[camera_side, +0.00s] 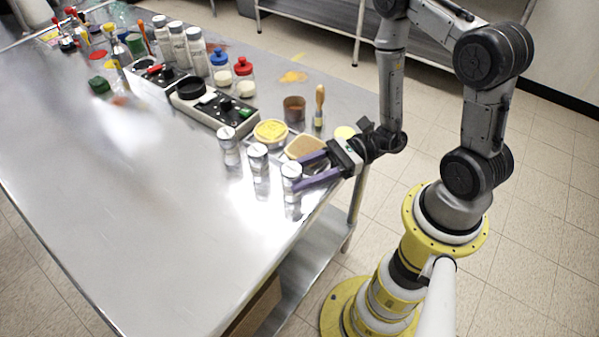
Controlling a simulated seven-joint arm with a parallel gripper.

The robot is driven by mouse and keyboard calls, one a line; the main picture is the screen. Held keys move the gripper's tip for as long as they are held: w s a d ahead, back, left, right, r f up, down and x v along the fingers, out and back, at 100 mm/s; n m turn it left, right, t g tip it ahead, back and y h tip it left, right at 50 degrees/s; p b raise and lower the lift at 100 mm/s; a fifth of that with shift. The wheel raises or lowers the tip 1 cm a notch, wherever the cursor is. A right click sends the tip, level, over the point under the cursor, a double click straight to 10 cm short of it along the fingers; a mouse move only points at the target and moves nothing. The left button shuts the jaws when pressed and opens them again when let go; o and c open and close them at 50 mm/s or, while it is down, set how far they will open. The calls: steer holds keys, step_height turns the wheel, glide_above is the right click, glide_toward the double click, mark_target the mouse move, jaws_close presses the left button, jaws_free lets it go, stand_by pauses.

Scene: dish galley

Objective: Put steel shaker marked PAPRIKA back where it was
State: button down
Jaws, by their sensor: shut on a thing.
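Three small steel shakers stand in a slanting row on the steel table. They are the left shaker (228,145), the middle shaker (258,160) and the right shaker (291,171). Their labels are too small to read, so I cannot tell which is marked PAPRIKA. My gripper (299,175) reaches in from the right with its purple fingers. It is shut on the right shaker, one finger on the far side and one across the near side. That shaker looks upright near the table's front right edge. I cannot tell whether its base touches the table.
A yellow-lidded tub (270,132), a tan round container (304,148), a brown cup (294,109) and a wooden-handled brush (319,106) stand close behind the shakers. A black-topped appliance (213,104) and several bottles stand further back. The steel table (150,220) is clear at the front left.

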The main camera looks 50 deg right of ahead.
steer(key=shift+f, duration=0.1)
steer(key=shift+c, duration=1.7)
jaws_free()
